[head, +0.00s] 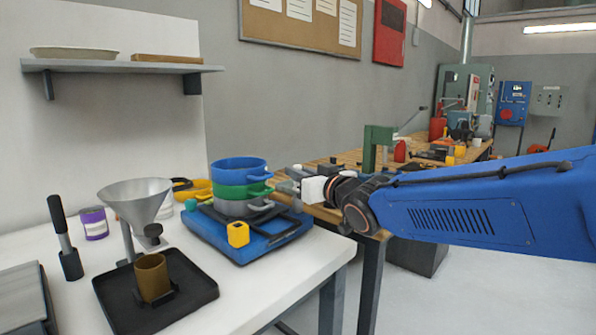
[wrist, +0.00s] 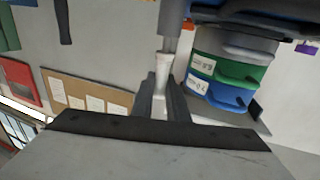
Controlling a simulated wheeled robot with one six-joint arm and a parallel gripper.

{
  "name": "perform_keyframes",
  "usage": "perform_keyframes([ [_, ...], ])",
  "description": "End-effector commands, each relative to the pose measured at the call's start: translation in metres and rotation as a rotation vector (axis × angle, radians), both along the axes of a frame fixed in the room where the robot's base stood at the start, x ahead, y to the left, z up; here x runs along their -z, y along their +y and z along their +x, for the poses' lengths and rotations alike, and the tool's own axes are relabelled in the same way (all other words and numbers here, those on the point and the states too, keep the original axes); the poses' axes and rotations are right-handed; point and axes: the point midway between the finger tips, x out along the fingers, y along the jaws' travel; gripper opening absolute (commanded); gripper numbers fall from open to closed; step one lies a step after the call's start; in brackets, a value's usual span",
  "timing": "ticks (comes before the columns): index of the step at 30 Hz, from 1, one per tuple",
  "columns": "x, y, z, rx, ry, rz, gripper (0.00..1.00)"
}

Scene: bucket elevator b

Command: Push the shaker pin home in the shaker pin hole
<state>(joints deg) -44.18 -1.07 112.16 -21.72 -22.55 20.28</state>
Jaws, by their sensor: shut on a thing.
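My gripper (head: 290,184) is at the right side of the sieve stack, above the right end of the blue shaker base (head: 245,250). In the wrist view my gripper (wrist: 161,88) is shut on a pale pin (wrist: 162,68), which I take for the shaker pin. The pin's far end meets or lies in front of a grey post (wrist: 171,22). The pin hole itself is hidden, and I cannot tell how deep the pin sits. The stacked blue sieve (head: 238,164), green sieve (head: 232,190) and grey sieve (head: 235,208) stand on the shaker.
A yellow block (head: 238,234) sits at the shaker's front. A funnel (head: 136,198) stands over a black tray (head: 185,312) with a brass cup (head: 152,276). A wooden bench (head: 335,213) lies behind my gripper. The white table's front right (head: 300,270) is clear.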

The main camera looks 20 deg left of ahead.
Motion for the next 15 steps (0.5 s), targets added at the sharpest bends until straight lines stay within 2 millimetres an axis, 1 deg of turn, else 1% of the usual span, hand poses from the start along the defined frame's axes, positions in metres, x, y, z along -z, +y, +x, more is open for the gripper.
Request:
perform_keyframes([
  [15, 0.0105, 0.0001, 0.0000, 0.000, 0.000, 0.000, 0.00],
])
